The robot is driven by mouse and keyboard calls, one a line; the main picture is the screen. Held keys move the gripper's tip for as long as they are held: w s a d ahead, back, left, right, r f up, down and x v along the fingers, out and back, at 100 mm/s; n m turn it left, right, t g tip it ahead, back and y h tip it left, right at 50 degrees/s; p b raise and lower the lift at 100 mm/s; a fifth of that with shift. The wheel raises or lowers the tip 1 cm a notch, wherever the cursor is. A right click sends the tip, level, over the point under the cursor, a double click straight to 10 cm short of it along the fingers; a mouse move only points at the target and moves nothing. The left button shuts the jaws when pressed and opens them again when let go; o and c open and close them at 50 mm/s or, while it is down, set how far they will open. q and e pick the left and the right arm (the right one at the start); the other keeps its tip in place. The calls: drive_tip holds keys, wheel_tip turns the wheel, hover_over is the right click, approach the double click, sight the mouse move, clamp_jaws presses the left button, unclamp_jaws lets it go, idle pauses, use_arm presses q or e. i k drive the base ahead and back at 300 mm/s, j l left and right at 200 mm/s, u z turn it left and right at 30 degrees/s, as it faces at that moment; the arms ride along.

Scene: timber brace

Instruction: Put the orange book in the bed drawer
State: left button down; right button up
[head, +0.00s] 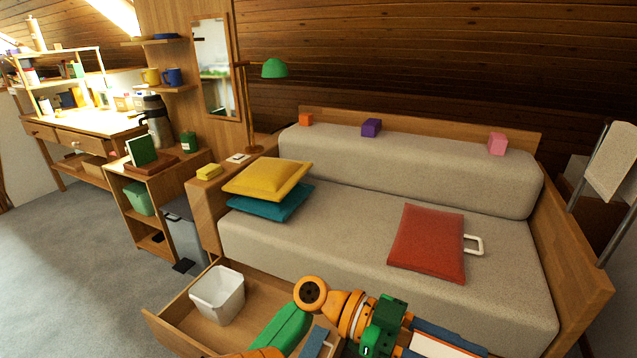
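The bed drawer (165,335) is pulled out at the front of the bed, at the bottom of the head view, with its front and left wall showing. A white bin (218,294) stands inside it. One of my arms, green and orange, crosses over the right part of the drawer and hides it. A flat white and blue piece (440,346) shows at the bottom edge beside this arm; I cannot tell whether it is a book or part of me. I cannot make out an orange book. No fingertips of either gripper can be seen.
The grey bed (330,215) carries a yellow cushion (268,179), a teal cushion (270,208) and a red cushion (428,240) with a white handle-like loop. A dark bin (184,238) and a low shelf (150,185) stand left of it. Grey floor lies open at left.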

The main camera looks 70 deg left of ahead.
sight(257, 321)
drive_tip(key=i+u, duration=0.15)
drive_tip(key=u, duration=0.25)
drive_tip(key=i+u, duration=0.15)
drive_tip(key=u, duration=0.3)
drive_tip(key=i+u, duration=0.15)
drive_tip(key=u, duration=0.25)
drive_tip(key=i+l+u, duration=0.1)
drive_tip(key=u, duration=0.35)
drive_tip(key=i+l+u, duration=0.1)
drive_tip(key=u, duration=0.3)
drive_tip(key=i+l+u, duration=0.15)
drive_tip(key=l, duration=0.25)
